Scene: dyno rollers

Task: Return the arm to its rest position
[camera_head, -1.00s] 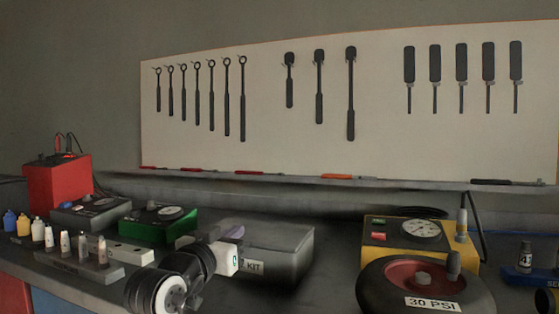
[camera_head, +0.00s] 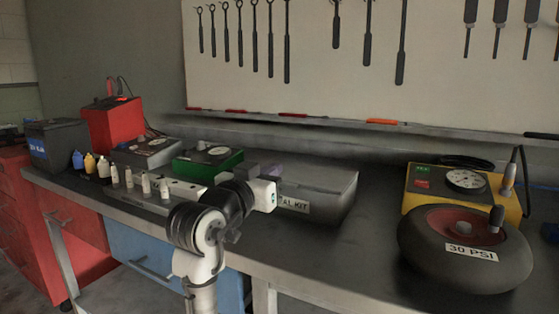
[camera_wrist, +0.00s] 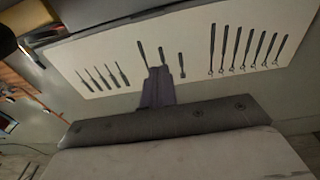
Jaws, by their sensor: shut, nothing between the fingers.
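My arm rises from the bottom middle of the head view, a white link and a black joint, and bends toward the bench, ending in a white wrist part. My gripper (camera_wrist: 157,86) shows in the wrist view as a dark purple-grey piece with its fingers together and nothing between them. It points toward the tool board, which appears upside down there. In the head view the gripper is mostly hidden behind the wrist, in front of the grey kit box (camera_head: 325,185). I cannot tell the exact gap to the box.
The bench holds a tyre marked 30 PSI (camera_head: 470,252), a yellow gauge box (camera_head: 420,180), a green gauge box (camera_head: 208,165), several small bottles, a red box (camera_head: 112,125) and a dark battery (camera_head: 52,147). A tool board (camera_head: 330,70) stands behind. Bare bench top shows left of the tyre.

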